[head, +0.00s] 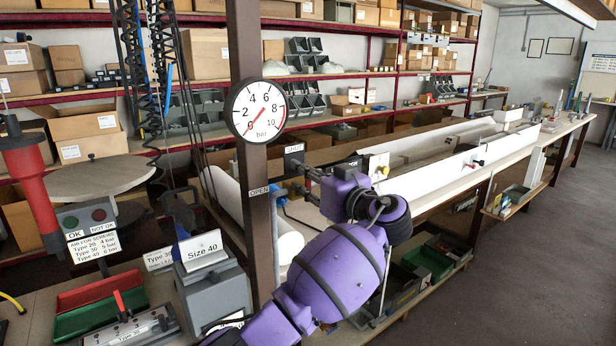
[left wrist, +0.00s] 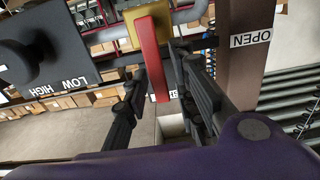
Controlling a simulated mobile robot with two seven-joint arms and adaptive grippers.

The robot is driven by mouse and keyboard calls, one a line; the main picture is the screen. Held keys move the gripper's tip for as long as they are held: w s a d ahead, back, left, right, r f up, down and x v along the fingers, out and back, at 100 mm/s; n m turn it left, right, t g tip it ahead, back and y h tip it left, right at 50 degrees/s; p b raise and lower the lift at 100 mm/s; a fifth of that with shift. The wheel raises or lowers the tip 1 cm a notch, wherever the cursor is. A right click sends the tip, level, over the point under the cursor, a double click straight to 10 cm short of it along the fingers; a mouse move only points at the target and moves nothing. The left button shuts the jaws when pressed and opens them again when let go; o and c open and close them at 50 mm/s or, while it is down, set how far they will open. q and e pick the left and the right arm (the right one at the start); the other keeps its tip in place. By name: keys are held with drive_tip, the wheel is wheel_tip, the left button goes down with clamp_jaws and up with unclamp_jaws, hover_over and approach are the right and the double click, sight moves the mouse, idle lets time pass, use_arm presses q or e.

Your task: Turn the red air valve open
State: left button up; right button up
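The red air valve handle (left wrist: 152,58) is a flat lever on a yellow valve body (left wrist: 130,24) in the left wrist view. My left gripper (left wrist: 163,80) has its dark fingers apart, one on each side of the lever, with a gap visible on the right side. My right gripper is not in view.
The brown post (head: 256,230) stands close to my left gripper. A dark regulator (left wrist: 45,45) marked LOW and HIGH is beside the valve. A grey Size 40 block (head: 212,290) and red and green trays (head: 95,305) are on the bench at left. Floor at right is clear.

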use_arm(q)
clamp_jaws()
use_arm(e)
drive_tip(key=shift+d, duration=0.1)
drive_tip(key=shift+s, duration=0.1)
